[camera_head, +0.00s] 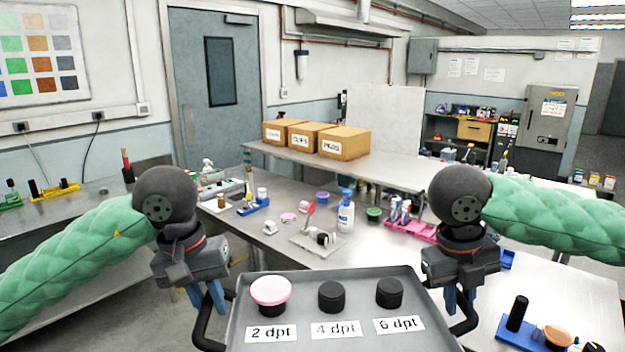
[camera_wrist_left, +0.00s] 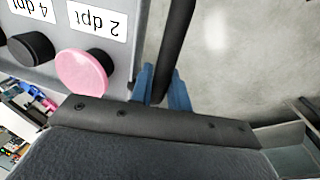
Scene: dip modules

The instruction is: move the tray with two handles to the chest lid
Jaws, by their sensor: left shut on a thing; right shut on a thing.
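The grey tray (camera_head: 300,338) with two black handles is in front of me at the bottom of the head view. It carries a pink-topped module (camera_head: 271,291) and two black ones (camera_head: 331,296), behind labels "2 dpt", "4 dpt" and "6 dpt". My left gripper (camera_head: 207,300) is shut on the left handle (camera_head: 205,325); its blue fingers also show around the black bar in the left wrist view (camera_wrist_left: 160,85). My right gripper (camera_head: 458,305) is shut on the right handle (camera_head: 470,318). I cannot make out the chest lid.
A steel bench (camera_head: 540,290) beyond the tray holds a white bottle (camera_head: 346,213), a pink rack (camera_head: 410,228) and small parts. Cardboard boxes (camera_head: 344,143) stand on a raised shelf behind. A side bench (camera_head: 60,210) runs along the left. Bare floor shows at lower left.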

